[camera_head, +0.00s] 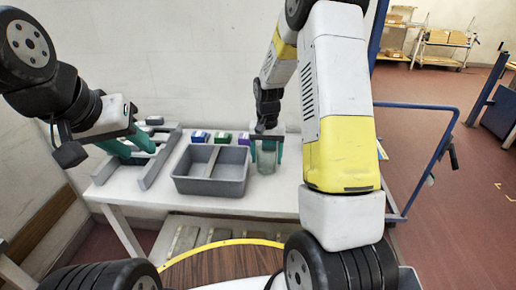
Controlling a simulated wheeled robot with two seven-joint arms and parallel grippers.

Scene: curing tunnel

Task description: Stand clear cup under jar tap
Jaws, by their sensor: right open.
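A clear cup-like vessel (266,160) stands upright on the white table, right of the grey bin. My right gripper (266,158) reaches down over it from above, open, with one teal finger on each side; I cannot tell whether the fingers touch it. My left gripper (143,151) is open, its two teal fingers spread above the table's left part near a grey rail frame (163,157). I see nothing held in it. I cannot make out a jar or a tap; my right arm hides the table's right part.
A grey two-compartment bin (209,186) sits mid-table on the white table (130,190). A blue rail (440,150) is at right. The table's front strip is clear.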

